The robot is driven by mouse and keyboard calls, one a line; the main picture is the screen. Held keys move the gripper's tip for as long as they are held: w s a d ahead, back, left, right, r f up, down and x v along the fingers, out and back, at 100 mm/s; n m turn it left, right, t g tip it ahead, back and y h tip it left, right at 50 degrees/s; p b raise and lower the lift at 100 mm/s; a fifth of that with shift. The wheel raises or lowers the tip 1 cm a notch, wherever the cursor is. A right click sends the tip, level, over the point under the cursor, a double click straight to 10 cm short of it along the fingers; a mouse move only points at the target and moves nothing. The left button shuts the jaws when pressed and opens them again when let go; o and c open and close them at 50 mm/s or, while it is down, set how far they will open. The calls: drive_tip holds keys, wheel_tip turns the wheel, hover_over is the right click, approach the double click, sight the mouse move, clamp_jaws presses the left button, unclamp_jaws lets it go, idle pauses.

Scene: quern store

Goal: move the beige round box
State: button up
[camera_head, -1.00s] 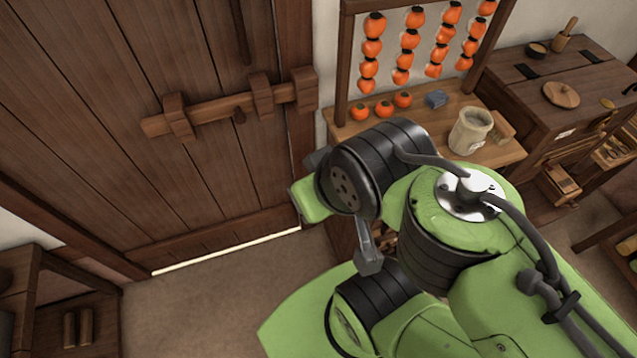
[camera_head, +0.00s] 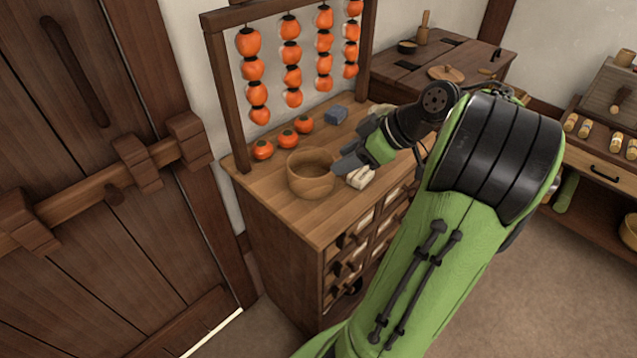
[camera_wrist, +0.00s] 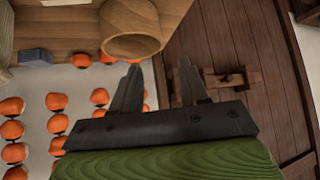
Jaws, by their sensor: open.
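The beige round box (camera_head: 312,181) is an open-topped, tan wooden round container. It stands upright near the front left of the drawer cabinet's top in the head view. It also shows at the top of the wrist view (camera_wrist: 130,45). My gripper (camera_head: 341,166) is low over the cabinet top, just right of the box, with its fingers pointing toward it. In the wrist view, the two fingers of my gripper (camera_wrist: 160,82) are spread with nothing between them. The box lies ahead of the fingertips; whether they touch it I cannot tell.
The drawer cabinet (camera_head: 262,195) also holds several orange persimmons (camera_head: 286,138), a blue-grey block (camera_head: 337,115) and a pale small object (camera_head: 361,178) beside my gripper. A wooden frame (camera_head: 217,95) with hanging persimmon strings stands behind. A barred door (camera_head: 90,130) is at left.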

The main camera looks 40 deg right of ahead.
sight(303, 195)
drive_tip(key=b+x, duration=0.2)
drive_tip(key=x, duration=0.3)
drive_tip(key=b+x, duration=0.2)
drive_tip(key=x, duration=0.3)
drive_tip(key=b+x, duration=0.2)
drive_tip(key=x, duration=0.3)
drive_tip(key=shift+w+d+f, duration=0.1)
drive_tip(key=shift+d+f, duration=0.2)
drive_tip(key=shift+d, duration=0.05)
drive_tip(key=shift+r, duration=0.1)
drive_tip(key=shift+c, duration=0.3)
clamp_jaws()
